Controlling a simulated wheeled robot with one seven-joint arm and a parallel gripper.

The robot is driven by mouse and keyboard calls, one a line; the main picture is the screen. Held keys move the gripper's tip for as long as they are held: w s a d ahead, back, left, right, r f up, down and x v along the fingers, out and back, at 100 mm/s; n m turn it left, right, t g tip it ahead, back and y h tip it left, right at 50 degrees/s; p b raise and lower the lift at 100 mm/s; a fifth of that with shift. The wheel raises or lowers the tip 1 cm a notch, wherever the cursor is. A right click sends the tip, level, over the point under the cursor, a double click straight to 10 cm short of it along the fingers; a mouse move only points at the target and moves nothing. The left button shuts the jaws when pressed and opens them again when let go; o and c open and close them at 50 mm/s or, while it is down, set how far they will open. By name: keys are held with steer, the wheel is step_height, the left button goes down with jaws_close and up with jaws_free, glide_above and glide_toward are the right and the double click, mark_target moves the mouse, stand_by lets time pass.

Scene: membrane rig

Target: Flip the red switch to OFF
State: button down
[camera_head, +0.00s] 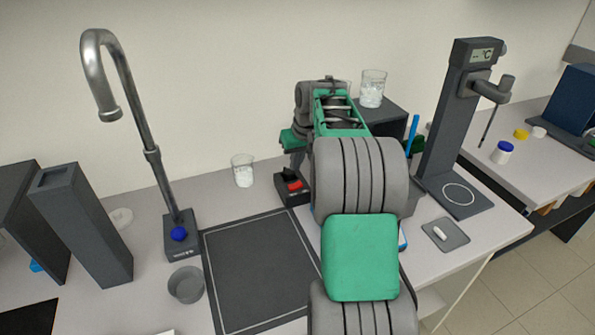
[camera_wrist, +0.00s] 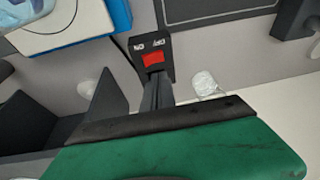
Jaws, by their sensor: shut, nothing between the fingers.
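The red switch (camera_head: 294,184) sits on a small dark box (camera_head: 284,198) on the bench, at the back right corner of the dark mat. In the wrist view the red rocker (camera_wrist: 152,60) shows on the box, with OFF and ON printed upside down beside it. My gripper (camera_wrist: 154,78) is shut and empty, its fingertips pointing at the near edge of the rocker. I cannot tell whether they touch it. In the head view my gripper (camera_head: 294,172) is just above the switch, partly hidden by my arm. Which way the rocker is tilted is unclear.
A glass beaker (camera_head: 243,170) stands left of the switch. A tall tap (camera_head: 150,150) and grey bowl (camera_head: 186,284) stand farther left. A dark block bearing another beaker (camera_head: 372,90) is behind my arm. The dark mat (camera_head: 258,270) is bare.

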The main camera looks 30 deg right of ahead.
step_height(320, 180, up, 6)
steer(key=s+a, duration=0.1)
steer(key=a, duration=0.1)
steer(key=shift+s+r, duration=0.2)
steer(key=shift+s, duration=0.2)
